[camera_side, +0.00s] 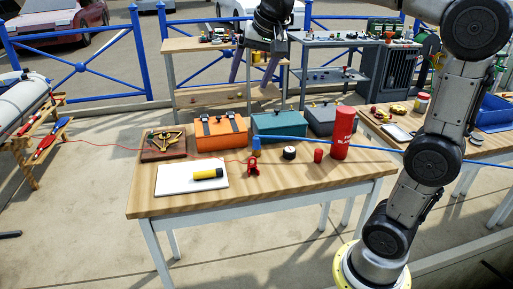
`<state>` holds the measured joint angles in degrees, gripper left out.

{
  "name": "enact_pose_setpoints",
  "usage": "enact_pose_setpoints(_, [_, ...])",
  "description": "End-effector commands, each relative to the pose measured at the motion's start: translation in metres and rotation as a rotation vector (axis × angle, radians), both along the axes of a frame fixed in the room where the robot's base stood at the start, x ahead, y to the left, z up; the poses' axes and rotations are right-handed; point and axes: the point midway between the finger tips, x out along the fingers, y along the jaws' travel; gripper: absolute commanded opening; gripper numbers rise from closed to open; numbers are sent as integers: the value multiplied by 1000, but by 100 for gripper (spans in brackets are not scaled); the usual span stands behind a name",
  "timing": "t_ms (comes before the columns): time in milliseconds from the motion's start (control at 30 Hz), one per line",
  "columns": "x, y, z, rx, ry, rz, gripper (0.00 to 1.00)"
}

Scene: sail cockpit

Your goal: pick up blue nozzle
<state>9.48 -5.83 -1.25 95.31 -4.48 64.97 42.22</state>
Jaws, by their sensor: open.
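A small blue nozzle (256,146) stands near the middle of the wooden table (300,197). A blue hose (330,143) shows beside its top and runs off to the right. I cannot tell whether the two are joined. My gripper (250,82) hangs from the top of the view, with its two grey fingers spread apart and nothing between them. In the picture it is above the nozzle and clear of it. How far it is from the nozzle in depth is hard to tell.
A red clamp-like piece (253,168) sits just below the nozzle. An orange toolbox (221,134), a teal box (279,125) and a grey box (330,118) stand behind. A red canister (343,133) stands right. A yellow-black cylinder (207,173) lies on a white board (178,183). The front right tabletop is clear.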

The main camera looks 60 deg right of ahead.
Motion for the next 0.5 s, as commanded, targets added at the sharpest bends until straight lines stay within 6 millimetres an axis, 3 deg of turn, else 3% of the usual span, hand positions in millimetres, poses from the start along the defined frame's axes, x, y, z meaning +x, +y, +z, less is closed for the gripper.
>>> enact_pose_setpoints(100, [47, -32, -10, 26, 31, -119, 80])
enact_pose_setpoints(267, [98, -79, -38, 56, 71, -265, 80])
enact_pose_setpoints(367, [125, -112, -65, 71, 102, -346, 80])
enact_pose_setpoints(500, [153, -160, -115, 87, 156, -445, 80])
